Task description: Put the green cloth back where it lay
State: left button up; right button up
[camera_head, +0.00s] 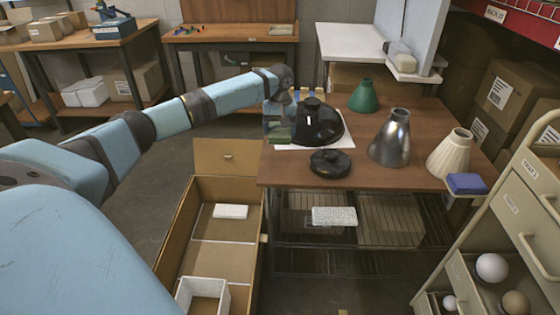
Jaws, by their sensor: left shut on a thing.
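My left arm reaches in from the left to the near table. Its gripper (279,118) is at the table's left edge, beside the black glossy lampshade (318,124). It is shut on a small green cloth (280,134), which shows just below it, partly hidden by the gripper. The cloth is over or close to the left edge of a white sheet (290,146) under the black shade; I cannot tell whether it touches it. My right gripper is not in view.
On the table (375,172) stand a green shade (363,96), a silver shade (390,140), a cream shade (451,153) and a black base (330,163). A blue cloth (467,183) lies at the right edge.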

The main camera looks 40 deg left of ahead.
aim_at(280, 165)
pick_arm(q)
notch_tip(280, 165, down, 12)
jog(key=shift+r+b, duration=0.1)
jog(key=shift+b, duration=0.95)
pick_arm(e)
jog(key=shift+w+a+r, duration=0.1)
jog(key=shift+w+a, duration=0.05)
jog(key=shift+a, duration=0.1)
pick_arm(q)
jog(key=o, duration=0.8)
